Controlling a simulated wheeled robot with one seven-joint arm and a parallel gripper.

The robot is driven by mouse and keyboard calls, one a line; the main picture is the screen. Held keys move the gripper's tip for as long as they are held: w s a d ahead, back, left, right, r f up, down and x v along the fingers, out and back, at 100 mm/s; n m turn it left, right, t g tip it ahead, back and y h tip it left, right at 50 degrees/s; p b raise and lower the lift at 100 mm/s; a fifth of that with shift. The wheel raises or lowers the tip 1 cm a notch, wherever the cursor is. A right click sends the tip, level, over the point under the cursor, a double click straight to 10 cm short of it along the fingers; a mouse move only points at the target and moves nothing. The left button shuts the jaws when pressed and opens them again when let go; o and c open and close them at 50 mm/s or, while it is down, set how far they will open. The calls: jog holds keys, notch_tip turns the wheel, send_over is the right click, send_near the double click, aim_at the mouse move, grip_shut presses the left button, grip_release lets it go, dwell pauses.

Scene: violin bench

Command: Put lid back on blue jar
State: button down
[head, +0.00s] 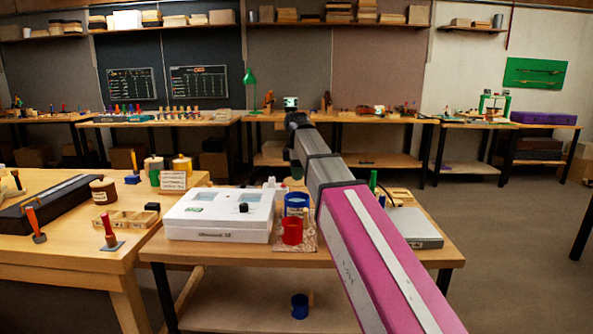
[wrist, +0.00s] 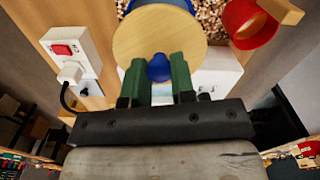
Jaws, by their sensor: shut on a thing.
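My gripper (wrist: 158,82) has its green fingers shut on the blue knob (wrist: 159,68) of a round wooden lid (wrist: 158,35) in the wrist view. Part of a blue jar (wrist: 130,6) shows past the lid's upper edge. The lid covers much of the jar from this angle; I cannot tell whether they touch. In the head view, a blue jar (head: 297,198) with a pale band stands on the near bench behind a red pot (head: 292,231).
The red pot (wrist: 248,24) is close at right in the wrist view, with a wooden piece (wrist: 282,10) at it. A socket box with a red switch (wrist: 66,48) and plugged cable is at left. A white case (head: 218,213) and grey plate (head: 413,228) flank the jars.

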jog(key=shift+f, duration=2.5)
jog(key=shift+f, duration=0.15)
dwell(0.4)
jog(key=shift+c, duration=2)
grip_release()
jog(key=shift+r, duration=3.55)
